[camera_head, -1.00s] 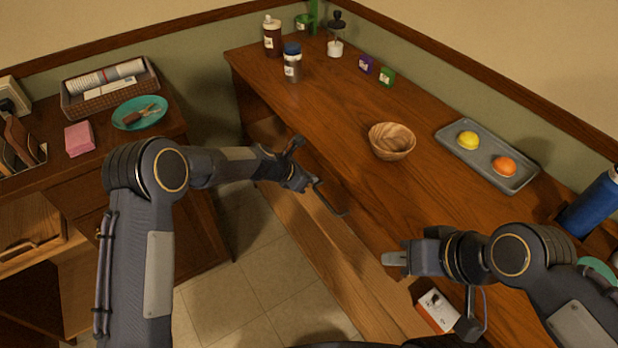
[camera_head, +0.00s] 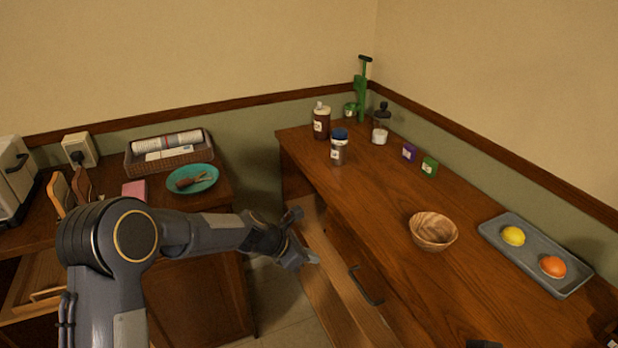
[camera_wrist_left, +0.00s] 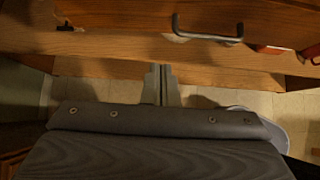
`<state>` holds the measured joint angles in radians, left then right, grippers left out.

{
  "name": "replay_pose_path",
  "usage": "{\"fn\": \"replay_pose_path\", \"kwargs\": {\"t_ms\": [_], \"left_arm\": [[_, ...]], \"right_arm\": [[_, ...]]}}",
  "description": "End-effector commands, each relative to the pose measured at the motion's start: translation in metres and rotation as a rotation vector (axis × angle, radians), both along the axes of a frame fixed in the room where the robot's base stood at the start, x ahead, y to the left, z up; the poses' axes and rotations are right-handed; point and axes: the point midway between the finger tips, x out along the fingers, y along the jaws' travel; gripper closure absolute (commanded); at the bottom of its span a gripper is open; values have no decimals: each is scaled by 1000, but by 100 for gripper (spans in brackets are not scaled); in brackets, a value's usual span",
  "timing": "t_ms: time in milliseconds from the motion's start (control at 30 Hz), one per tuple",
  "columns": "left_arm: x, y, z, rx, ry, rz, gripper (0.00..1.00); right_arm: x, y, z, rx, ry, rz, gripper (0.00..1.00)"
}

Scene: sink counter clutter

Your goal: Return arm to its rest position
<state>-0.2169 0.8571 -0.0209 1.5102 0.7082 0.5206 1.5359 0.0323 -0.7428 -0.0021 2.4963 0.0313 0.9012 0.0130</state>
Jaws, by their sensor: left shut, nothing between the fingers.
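My left arm comes in from the left in the head view, bent at a dark elbow. Its left gripper (camera_head: 308,259) hangs in front of the wooden counter (camera_head: 385,205), beside a dark drawer handle (camera_head: 365,287) and apart from it. In the left wrist view the two grey fingers (camera_wrist_left: 160,84) are together with nothing between them. The same handle shows there above and to the right of the fingers (camera_wrist_left: 208,36). Of my right arm only a small dark part shows at the bottom edge of the head view; its fingers are out of the picture.
A wooden bowl (camera_head: 433,232) and a grey tray (camera_head: 535,262) with a lemon and an orange stand on the counter. A side counter at left holds a teal plate (camera_head: 207,178) and a basket (camera_head: 130,160).

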Motion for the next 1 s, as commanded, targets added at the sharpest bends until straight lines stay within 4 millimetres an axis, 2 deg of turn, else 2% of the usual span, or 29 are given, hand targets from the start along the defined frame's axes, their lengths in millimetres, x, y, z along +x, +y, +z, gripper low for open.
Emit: {"fn": "replay_pose_path", "kwargs": {"t_ms": [67, 133, 267, 400, 500, 600, 700, 800, 900, 1000], "left_arm": [[-1, 4, 5, 5, -14, -9, 100], [-5, 13, 19, 20, -53, -40, 100], [-27, 50, 66, 88, -203, -168, 100], [-76, 101, 119, 214, -418, -373, 100], [-118, 134, 146, 320, -563, -525, 100], [-163, 162, 164, 434, -694, -679, 100], [-210, 185, 172, 557, -809, -835, 100], [-256, 203, 171, 679, -903, -994, 100], [-294, 216, 164, 790, -970, -1140, 100], [-321, 223, 154, 873, -1008, -1256, 100]], "right_arm": [[0, 0, 0, 0, 0, 0, 73], [0, 0, 1, 0, 0, 0, 73], [0, 0, 4, 0, 0, 0, 73], [0, 0, 7, 0, 0, 0, 73], [0, 0, 8, 0, 0, 0, 73], [0, 0, 11, 0, 0, 0, 73], [0, 0, 13, 0, 0, 0, 73], [0, 0, 14, 0, 0, 0, 73], [0, 0, 16, 0, 0, 0, 73], [0, 0, 17, 0, 0, 0, 73]]}}
